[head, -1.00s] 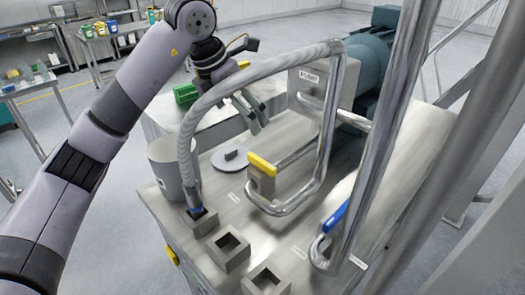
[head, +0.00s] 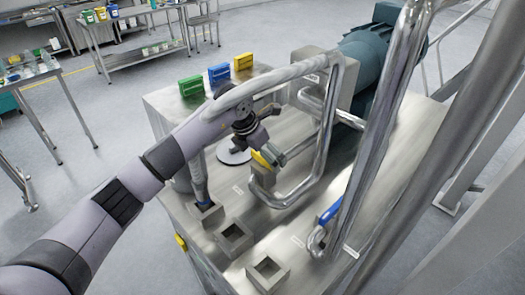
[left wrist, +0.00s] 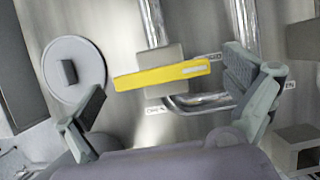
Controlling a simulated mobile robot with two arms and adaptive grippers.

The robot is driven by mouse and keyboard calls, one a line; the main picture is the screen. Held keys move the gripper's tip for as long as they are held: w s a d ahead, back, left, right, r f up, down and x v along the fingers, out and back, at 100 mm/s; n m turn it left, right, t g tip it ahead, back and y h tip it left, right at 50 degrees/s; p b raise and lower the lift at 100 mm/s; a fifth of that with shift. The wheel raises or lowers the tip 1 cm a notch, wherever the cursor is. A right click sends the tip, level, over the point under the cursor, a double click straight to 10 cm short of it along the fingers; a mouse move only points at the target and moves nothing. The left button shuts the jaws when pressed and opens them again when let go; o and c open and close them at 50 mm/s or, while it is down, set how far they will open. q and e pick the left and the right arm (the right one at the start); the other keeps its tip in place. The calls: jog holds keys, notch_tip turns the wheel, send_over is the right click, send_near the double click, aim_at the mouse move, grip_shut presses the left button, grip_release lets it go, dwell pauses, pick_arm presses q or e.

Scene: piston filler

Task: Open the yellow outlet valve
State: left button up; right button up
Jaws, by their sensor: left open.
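The yellow outlet valve handle (head: 262,159) sits on a grey block beside the bent steel pipe. In the left wrist view the yellow handle (left wrist: 160,75) lies across the picture, slightly tilted, on its square block. My left gripper (head: 255,151) is at the handle, its fingers parted. In the left wrist view the open fingers (left wrist: 168,82) stand on either side of the handle, with gaps at both ends. I see no contact. Small labels lie near the block, too small to read surely. My right gripper does not show.
A blue valve handle (head: 331,212) is to the right by another pipe. Square open sockets (head: 235,238) line the front of the steel table. Green, blue and yellow boxes (head: 219,75) stand behind. A round disc (left wrist: 72,70) lies left of the handle.

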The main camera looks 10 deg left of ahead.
pick_arm(q)
jog(key=shift+c, duration=0.5)
jog(key=c, duration=1)
